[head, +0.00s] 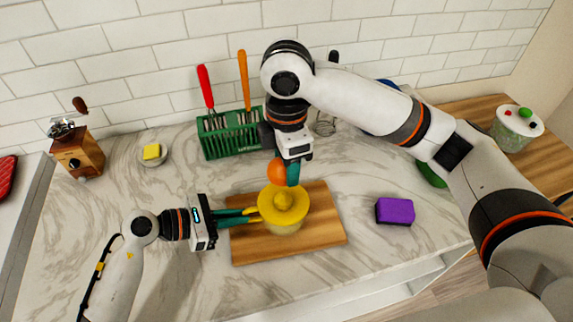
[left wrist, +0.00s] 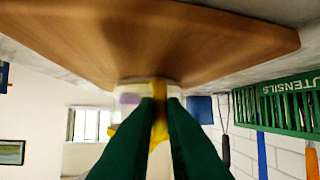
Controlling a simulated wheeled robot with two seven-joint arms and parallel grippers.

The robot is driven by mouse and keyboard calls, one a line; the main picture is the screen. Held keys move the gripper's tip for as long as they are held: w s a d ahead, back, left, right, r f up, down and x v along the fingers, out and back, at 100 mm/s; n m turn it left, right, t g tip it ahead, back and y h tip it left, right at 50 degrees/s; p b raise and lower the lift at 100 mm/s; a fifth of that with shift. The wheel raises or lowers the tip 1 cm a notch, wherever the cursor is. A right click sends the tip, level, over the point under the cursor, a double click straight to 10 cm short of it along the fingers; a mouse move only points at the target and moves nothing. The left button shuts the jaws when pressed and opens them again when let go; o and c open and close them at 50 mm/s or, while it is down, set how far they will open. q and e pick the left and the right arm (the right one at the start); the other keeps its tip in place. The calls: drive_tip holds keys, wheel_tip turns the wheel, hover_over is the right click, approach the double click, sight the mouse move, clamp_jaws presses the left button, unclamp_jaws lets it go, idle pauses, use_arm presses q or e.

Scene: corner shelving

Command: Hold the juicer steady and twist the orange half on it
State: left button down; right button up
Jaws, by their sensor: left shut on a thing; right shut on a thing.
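The yellow juicer (head: 298,214), with a ribbed cone on top, stands on the wooden cutting board (head: 325,232). My left gripper (head: 253,214) reaches in from the left with green fingers shut on the juicer's yellow handle. In the left wrist view, which is upside down, the handle shows between the fingertips (left wrist: 160,103). The orange half (head: 276,172) is held by my right gripper (head: 287,174), shut on it from above. It appears just behind and above the juicer's cone, apart from it. The right fingers partly hide the orange.
A green utensil rack (head: 222,143) stands behind the board. A purple sponge (head: 395,211) lies right of it. A wooden grinder (head: 78,155) and a small dish with a yellow block (head: 152,152) stand left. The counter at front left is mostly clear.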

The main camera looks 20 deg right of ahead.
use_arm(q)
drive_tip(key=c, duration=1.4)
unclamp_jaws()
drive_tip(key=shift+a, duration=0.1)
drive_tip(key=v, duration=1.1)
drive_tip(key=shift+a+r, duration=0.2)
drive_tip(key=shift+a, duration=0.15)
drive_tip(key=shift+s, duration=0.15)
